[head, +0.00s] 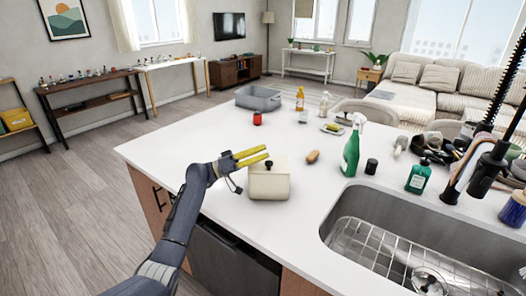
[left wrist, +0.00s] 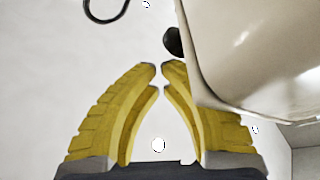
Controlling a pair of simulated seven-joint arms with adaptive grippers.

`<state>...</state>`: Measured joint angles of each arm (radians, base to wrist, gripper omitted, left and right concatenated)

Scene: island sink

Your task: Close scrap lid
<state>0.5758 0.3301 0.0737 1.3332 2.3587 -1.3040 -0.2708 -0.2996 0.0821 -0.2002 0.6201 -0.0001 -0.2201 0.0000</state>
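The cream scrap container (head: 269,186) stands on the white island counter left of the sink. A small dark knob (head: 268,163) shows at its top; I cannot tell clearly how the lid sits. My left gripper (head: 267,152) is at the far-left upper side of the container, its yellow fingers pointing right. In the left wrist view the fingertips (left wrist: 160,68) are close together with a narrow gap and nothing between them. The container's glossy pale side (left wrist: 250,50) fills the upper right there, and the dark knob (left wrist: 173,42) lies just beyond the right fingertip. My right gripper is not in view.
The sink (head: 420,250) with a wire rack is at the right front. A brown sponge-like item (head: 313,156), a green spray bottle (head: 351,150) and a dark cup (head: 371,166) stand right of the container. A red jar (head: 257,118) and grey tub (head: 258,98) are behind. The counter's left is clear.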

